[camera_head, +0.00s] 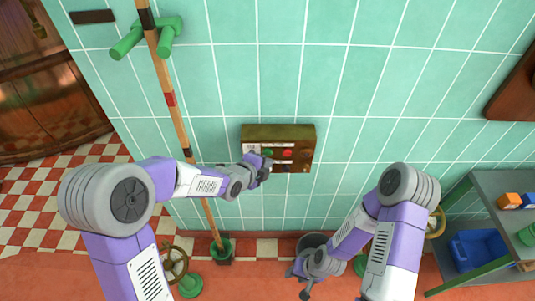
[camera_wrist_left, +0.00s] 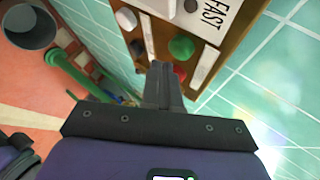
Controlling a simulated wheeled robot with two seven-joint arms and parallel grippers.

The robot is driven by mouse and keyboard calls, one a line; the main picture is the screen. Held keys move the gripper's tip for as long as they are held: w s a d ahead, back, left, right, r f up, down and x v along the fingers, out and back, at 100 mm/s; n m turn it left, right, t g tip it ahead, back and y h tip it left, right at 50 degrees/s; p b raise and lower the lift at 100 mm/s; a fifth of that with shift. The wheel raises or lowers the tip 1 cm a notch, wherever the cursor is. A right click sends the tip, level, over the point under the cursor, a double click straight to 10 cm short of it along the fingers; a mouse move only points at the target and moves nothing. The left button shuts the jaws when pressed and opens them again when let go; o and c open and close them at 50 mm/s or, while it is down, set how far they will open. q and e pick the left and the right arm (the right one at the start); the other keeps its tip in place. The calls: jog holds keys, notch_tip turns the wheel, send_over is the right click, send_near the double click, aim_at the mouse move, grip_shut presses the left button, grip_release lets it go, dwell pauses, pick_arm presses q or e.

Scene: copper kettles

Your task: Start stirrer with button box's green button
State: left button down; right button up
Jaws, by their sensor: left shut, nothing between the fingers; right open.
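The button box (camera_head: 305,133) is a brown box on the green tiled wall. Its green button (camera_head: 268,153) sits left of a red button (camera_head: 288,153). My left gripper (camera_head: 266,167) is shut and empty at the box's lower left, just below the green button. In the left wrist view the shut fingers (camera_wrist_left: 160,70) point at the box face, beside the green button (camera_wrist_left: 181,47), and partly hide a red button (camera_wrist_left: 180,73). I cannot tell whether they touch the box. My right gripper (camera_head: 297,281) is open, low and away from the box. I cannot make out a stirrer.
A wooden pole (camera_head: 170,100) stands left of the box, passing behind my left arm. A grey bucket (camera_head: 312,242) stands on the floor below; it also shows in the left wrist view (camera_wrist_left: 30,25). A grey shelf (camera_head: 480,190) with a blue bin (camera_head: 478,250) is at right.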

pick_arm(q)
jog(key=shift+w, duration=0.15)
dwell(0.6)
jog(key=shift+w+b, duration=0.3)
jog(key=shift+w, duration=0.45)
dwell(0.6)
dwell(0.3)
jog(key=shift+s+b, duration=0.75)
jog(key=shift+s, duration=0.15)
